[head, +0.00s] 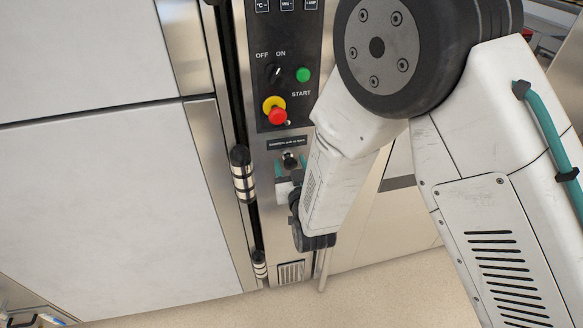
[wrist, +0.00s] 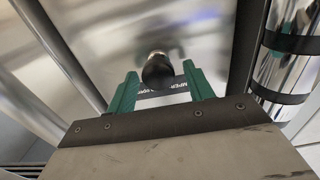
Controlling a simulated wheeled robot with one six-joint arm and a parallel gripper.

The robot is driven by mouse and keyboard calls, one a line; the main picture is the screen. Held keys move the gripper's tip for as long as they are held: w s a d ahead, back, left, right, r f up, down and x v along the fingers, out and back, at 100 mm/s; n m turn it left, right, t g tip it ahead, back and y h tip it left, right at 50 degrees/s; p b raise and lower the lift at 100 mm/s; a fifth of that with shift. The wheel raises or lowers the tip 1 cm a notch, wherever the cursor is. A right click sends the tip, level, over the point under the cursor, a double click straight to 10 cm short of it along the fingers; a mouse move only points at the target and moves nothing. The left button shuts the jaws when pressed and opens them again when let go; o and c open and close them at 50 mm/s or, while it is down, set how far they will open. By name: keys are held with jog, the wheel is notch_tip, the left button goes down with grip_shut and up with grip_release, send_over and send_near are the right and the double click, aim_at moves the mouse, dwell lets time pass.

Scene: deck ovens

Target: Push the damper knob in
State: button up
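The damper knob (wrist: 158,70) is a dark rounded knob on a bright metal stem. It stands out from the steel panel, below a black label strip (head: 287,142) in the head view. In the head view the knob (head: 289,159) is small, just above my gripper (head: 291,168). In the wrist view my gripper (wrist: 160,76) has its two green fingers apart, one on each side of the knob, with a visible gap on both sides. It holds nothing. Whether the fingertips reach as deep as the knob is hard to tell.
Above the knob are a red and yellow stop button (head: 276,112), a green start button (head: 303,74) and an off/on switch (head: 274,72). A dark and chrome door handle (head: 241,174) stands just left of my gripper. The floor below is clear.

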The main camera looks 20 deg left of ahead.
jog(key=v, duration=0.8)
dwell(0.6)
jog(key=s+f+g+h, duration=0.3)
jog(key=f+g, duration=0.3)
jog(key=f, duration=0.3)
jog(key=s+d+g+h, duration=0.2)
jog(key=d+g, duration=0.2)
jog(key=d, duration=0.2)
jog(key=s+d+r+m+g+h, duration=0.1)
jog(key=s+d+r, duration=0.4)
jog(key=d+r, duration=0.5)
jog(key=s+d+r+m+g+h, duration=0.1)
jog(key=s+d+r, duration=0.4)
jog(key=d+r, duration=0.6)
jog(key=s+d+r+m+g+h, duration=0.1)
jog(key=s+d+r+m, duration=0.3)
jog(key=d+r, duration=0.6)
jog(key=shift+s+d+r+g+h, duration=0.35)
jog(key=shift+s+d+h, duration=0.35)
jog(key=shift+d, duration=1.35)
